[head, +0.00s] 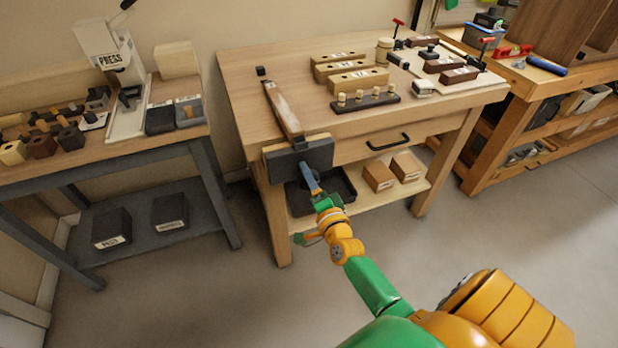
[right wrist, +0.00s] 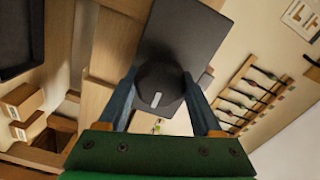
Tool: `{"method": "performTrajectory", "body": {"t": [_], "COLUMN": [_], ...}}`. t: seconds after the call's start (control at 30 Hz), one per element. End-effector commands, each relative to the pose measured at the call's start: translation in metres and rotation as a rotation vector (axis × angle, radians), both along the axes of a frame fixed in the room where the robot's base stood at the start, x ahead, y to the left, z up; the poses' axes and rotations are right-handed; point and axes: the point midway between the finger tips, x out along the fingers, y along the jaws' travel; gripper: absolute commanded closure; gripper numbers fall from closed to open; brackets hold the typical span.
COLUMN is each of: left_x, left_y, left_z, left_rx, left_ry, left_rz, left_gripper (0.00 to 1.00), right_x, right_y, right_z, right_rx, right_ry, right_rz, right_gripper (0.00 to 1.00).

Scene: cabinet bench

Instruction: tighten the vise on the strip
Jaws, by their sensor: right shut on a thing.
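The vise (head: 300,156), with a dark block-like front jaw, is on the front left edge of the wooden bench. A long brown strip (head: 283,112) lies on the bench top, its near end at the vise. The contact between strip and jaws is hidden from these angles. My right gripper (head: 310,180) reaches the vise's front face. In the right wrist view, its blue fingers are shut on a dark round knob (right wrist: 161,89) with a white mark, in front of the dark vise jaw (right wrist: 188,38). My left gripper is not in view.
The bench (head: 240,75) carries several wooden blocks with holes, a dark peg rack (head: 364,102) and a board of clamps at the right. A drawer with a black handle (head: 388,142) is right of the vise. A black tray and small boxes (head: 378,176) sit on the shelf below.

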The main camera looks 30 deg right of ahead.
Motion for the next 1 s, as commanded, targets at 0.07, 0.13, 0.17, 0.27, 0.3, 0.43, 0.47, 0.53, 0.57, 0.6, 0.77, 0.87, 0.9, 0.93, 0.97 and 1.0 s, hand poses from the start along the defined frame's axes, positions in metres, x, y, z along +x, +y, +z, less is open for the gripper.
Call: {"method": "performTrajectory", "body": {"t": [0.07, 0.13, 0.17, 0.27, 0.3, 0.43, 0.47, 0.53, 0.57, 0.6, 0.77, 0.87, 0.9, 0.93, 0.97, 1.0], "left_x": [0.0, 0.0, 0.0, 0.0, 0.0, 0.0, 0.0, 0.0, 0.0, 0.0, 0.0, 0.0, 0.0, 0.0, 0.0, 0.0], "left_y": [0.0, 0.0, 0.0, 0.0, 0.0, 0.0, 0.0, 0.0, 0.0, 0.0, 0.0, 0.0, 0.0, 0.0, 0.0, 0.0], "left_z": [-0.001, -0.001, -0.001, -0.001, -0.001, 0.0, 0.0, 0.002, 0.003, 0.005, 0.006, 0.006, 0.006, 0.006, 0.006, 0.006], "left_rx": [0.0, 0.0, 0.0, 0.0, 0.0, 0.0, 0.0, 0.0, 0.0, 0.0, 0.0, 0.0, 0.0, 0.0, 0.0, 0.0], "left_ry": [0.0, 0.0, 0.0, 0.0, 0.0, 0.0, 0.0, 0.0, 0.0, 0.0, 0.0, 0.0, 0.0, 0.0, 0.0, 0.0], "left_rz": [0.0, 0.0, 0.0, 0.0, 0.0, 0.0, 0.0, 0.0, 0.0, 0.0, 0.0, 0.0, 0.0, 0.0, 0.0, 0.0], "left_gripper": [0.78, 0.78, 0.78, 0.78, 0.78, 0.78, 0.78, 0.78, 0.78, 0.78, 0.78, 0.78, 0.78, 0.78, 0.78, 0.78], "right_x": [-0.003, -0.003, -0.003, -0.002, -0.002, -0.002, -0.003, -0.01, -0.016, -0.025, -0.058, -0.07, -0.072, -0.073, -0.073, -0.074], "right_y": [0.003, 0.003, 0.002, 0.002, 0.002, 0.001, 0.001, 0.003, 0.005, 0.007, 0.014, 0.017, 0.018, 0.018, 0.018, 0.018], "right_z": [-0.01, -0.01, -0.009, -0.007, -0.007, -0.005, -0.005, -0.005, -0.005, -0.004, -0.006, -0.005, -0.005, -0.005, -0.005, -0.005], "right_rx": [0.006, 0.006, 0.005, 0.003, 0.003, 0.002, 0.002, 0.002, 0.003, 0.003, 0.003, 0.003, 0.002, 0.003, 0.003, 0.002], "right_ry": [0.025, 0.023, 0.022, 0.018, 0.017, 0.013, 0.013, 0.014, 0.015, 0.017, 0.017, 0.015, 0.014, 0.015, 0.015, 0.014], "right_rz": [0.007, 0.006, 0.005, 0.005, 0.004, 0.003, 0.002, 0.003, 0.002, 0.003, 0.003, 0.002, 0.003, 0.002, 0.002, 0.003], "right_gripper": [0.89, 0.15, 0.07, 0.04, 0.04, 0.04, 0.04, 0.04, 0.04, 0.04, 0.04, 0.04, 0.04, 0.04, 0.04, 0.04]}}
